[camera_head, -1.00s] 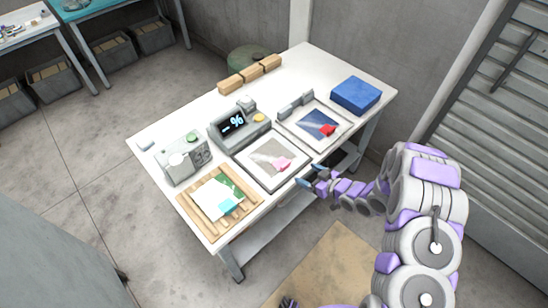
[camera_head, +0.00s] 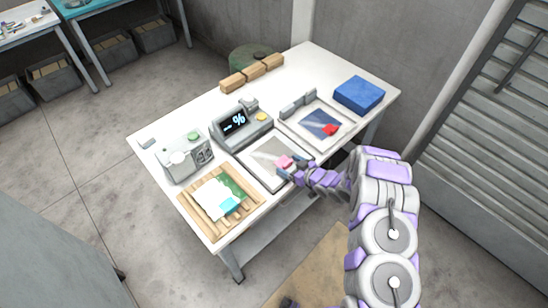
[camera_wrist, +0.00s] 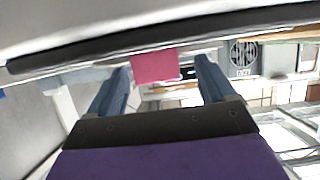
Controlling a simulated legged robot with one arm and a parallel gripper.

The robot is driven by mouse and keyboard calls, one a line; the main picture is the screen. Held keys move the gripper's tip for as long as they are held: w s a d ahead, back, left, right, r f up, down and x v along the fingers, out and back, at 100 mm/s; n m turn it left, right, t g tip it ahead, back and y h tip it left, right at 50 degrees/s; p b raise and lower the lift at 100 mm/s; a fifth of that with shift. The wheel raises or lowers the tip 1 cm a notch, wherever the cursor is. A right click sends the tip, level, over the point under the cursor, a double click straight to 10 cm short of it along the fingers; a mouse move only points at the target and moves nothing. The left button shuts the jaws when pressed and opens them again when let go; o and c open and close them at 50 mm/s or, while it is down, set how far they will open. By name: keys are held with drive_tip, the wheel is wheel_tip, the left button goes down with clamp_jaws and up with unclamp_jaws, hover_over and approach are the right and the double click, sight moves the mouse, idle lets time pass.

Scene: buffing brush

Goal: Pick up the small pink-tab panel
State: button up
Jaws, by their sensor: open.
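The small grey panel (camera_head: 267,151) lies in a shallow white tray (camera_head: 255,174) at the table's near edge. Its pink tab (camera_head: 284,161) points toward my gripper (camera_head: 289,168). My gripper is open at the tray's near right corner, with its blue fingertips close to the tab. In the wrist view, the pink tab (camera_wrist: 155,67) shows between the tips of the two blue fingers, nearer the left one. The fingers look apart from the tab's sides. The fingers partly hide the tray corner in the head view.
A second tray holds a dark blue panel with a red tab (camera_head: 331,130) to the right. A grey display device (camera_head: 240,125) stands behind the pink-tab tray. A wooden rack (camera_head: 212,225) is at left, and a blue box (camera_head: 359,94) at the back right.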

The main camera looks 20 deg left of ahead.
drive_tip(key=shift+w+d, duration=0.1)
drive_tip(key=shift+d, duration=0.35)
drive_tip(key=shift+d+r, duration=0.1)
drive_tip(key=shift+c, duration=0.6)
drive_tip(key=shift+a, duration=0.5)
drive_tip(key=c, duration=0.7)
drive_tip(key=shift+d, duration=0.15)
drive_tip(key=c, duration=0.3)
drive_tip(key=shift+d, duration=0.15)
drive_tip(key=shift+c, duration=0.2)
